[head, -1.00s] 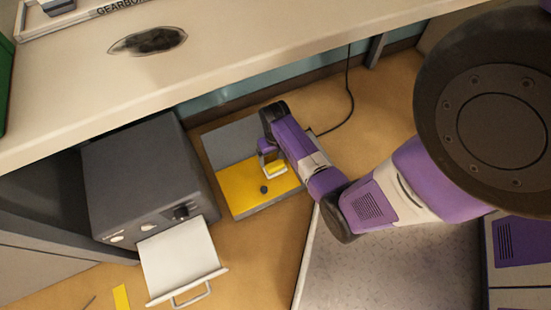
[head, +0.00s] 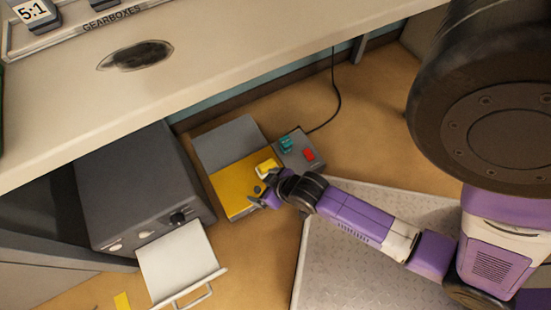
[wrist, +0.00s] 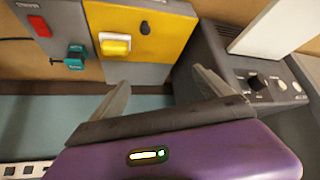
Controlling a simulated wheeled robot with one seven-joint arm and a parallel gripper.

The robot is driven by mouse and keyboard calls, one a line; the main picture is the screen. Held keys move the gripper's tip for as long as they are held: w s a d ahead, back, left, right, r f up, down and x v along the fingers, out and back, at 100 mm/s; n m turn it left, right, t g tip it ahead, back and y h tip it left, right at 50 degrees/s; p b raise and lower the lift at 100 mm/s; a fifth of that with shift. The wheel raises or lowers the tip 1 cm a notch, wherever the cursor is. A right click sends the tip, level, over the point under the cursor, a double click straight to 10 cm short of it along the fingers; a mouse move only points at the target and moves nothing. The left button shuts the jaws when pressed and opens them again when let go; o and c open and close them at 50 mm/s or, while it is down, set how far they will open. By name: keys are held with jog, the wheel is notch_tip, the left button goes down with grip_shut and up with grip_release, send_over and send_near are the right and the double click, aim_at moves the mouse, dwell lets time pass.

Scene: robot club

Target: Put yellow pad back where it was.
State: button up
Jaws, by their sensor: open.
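The yellow pad (head: 266,165) is a small yellow block on the yellow face of a grey and yellow machine (head: 233,187). In the wrist view the pad (wrist: 115,44) shows a pale rim or base, beside a dark knob (wrist: 145,28). My gripper (head: 262,190) is open with nothing between its fingers. It is next to the pad and apart from it. In the wrist view the fingers (wrist: 160,80) point toward the gap between the yellow face and the dark grey box.
The dark grey box (head: 135,180) with a pale flap (head: 178,262) stands to the left. A worktop edge (head: 200,85) overhangs behind. A metal plate (head: 340,265) lies at right.

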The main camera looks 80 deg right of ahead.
jog(key=s+a+r+n+t+y, duration=0.1)
jog(key=s+a+r+t, duration=0.1)
jog(key=r, duration=0.7)
jog(key=s+a+r+n+t+y, duration=0.1)
jog(key=a+r, duration=0.4)
jog(key=r, duration=0.5)
jog(key=s+a+r+n+t+y, duration=0.1)
jog(key=s+a+r+n+t, duration=0.1)
jog(key=r, duration=0.8)
jog(key=s+a+t, duration=0.1)
jog(key=a+t, duration=0.1)
jog(key=t, duration=0.1)
jog(key=shift+a+r+n+t, duration=0.2)
jog(key=shift+a+n+t, duration=0.1)
jog(key=shift+a+n, duration=0.1)
jog(key=shift+s+r, duration=0.1)
